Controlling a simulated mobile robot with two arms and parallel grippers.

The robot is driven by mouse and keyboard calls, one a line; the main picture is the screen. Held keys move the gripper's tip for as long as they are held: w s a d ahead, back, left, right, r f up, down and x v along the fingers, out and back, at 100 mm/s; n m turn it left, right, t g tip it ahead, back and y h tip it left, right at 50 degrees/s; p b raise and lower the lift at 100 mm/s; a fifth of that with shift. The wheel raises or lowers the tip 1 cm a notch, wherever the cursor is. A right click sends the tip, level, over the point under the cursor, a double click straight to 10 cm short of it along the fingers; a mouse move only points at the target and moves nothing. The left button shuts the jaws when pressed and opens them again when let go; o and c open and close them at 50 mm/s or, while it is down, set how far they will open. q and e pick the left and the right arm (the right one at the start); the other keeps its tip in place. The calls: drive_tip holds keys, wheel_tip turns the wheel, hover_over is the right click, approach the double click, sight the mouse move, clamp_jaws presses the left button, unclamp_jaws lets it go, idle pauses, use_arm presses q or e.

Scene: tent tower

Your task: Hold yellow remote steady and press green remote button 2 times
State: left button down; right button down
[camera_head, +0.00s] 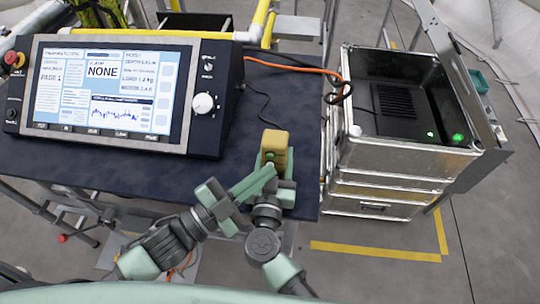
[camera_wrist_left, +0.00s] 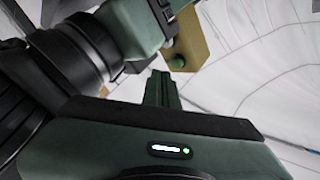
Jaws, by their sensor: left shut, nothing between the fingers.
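The yellow remote (camera_head: 276,144) stands upright near the front right edge of the dark table. In the left wrist view the remote (camera_wrist_left: 190,42) shows a round green button (camera_wrist_left: 176,63) on its face. My right gripper (camera_head: 282,184) is at the remote's lower part and appears shut on it; its fingertips are partly hidden by the left gripper. My left gripper (camera_head: 268,172) is shut and empty, its fingertips (camera_wrist_left: 162,78) close to the remote's button side. I cannot tell whether they touch the button.
A large control panel with a screen (camera_head: 100,90) covers the table's left part. An orange cable (camera_head: 290,67) crosses the back of the table. A metal case (camera_head: 400,155) with a dark device inside stands at the right. Bare table (camera_head: 235,150) lies left of the remote.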

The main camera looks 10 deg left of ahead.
use_arm(q)
drive_tip(key=shift+s, duration=0.1)
drive_tip(key=s, duration=0.4)
drive_tip(key=shift+s, duration=0.4)
idle(0.4)
use_arm(e)
drive_tip(key=c, duration=0.5)
unclamp_jaws()
drive_tip(key=shift+r, duration=0.1)
drive_tip(key=shift+s, duration=0.1)
